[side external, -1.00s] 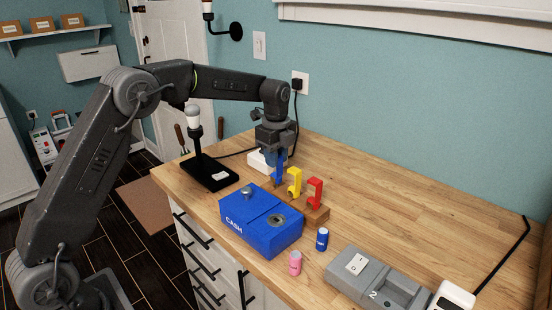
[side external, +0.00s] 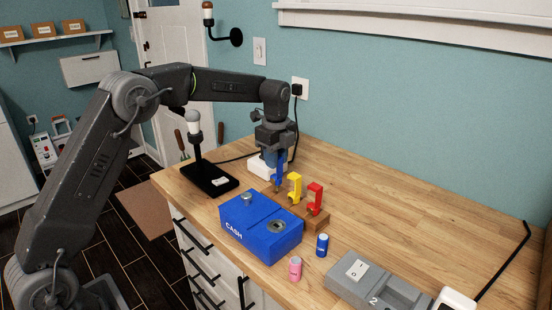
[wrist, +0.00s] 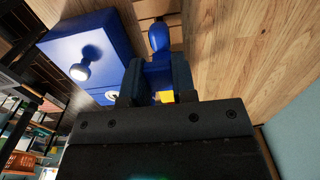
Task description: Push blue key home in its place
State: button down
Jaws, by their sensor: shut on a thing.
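My gripper (side external: 273,156) points down over the left end of the wooden key rack (side external: 318,221). It is shut on the blue key (side external: 280,174). In the wrist view the blue key (wrist: 158,40) sits between the two fingers of my gripper (wrist: 155,78). The key's lower end is at the left end of the rack, behind the cash box; I cannot tell how deep it sits. A yellow key (side external: 295,186) and a red key (side external: 315,195) stand upright in the rack to the right.
A blue cash box (side external: 262,228) with a knob and a round lock stands close in front of the rack. A lamp stand (side external: 209,180) is to the left, a white block (side external: 262,168) behind. A blue cylinder (side external: 322,245) and pink cylinder (side external: 295,268) stand nearby.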

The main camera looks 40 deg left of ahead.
jog(key=shift+r, duration=2.5)
notch_tip(320, 180, up, 8)
jog(key=f, duration=0.1)
jog(key=s+d+r, duration=0.2)
jog(key=s+d, duration=0.9)
notch_tip(320, 180, down, 11)
jog(key=s+d, duration=0.1)
jog(key=shift+r, duration=0.2)
jog(key=shift+f, duration=0.25)
dwell(0.3)
jog(key=shift+f, duration=0.3)
jog(key=shift+f, duration=0.35)
dwell(1.9)
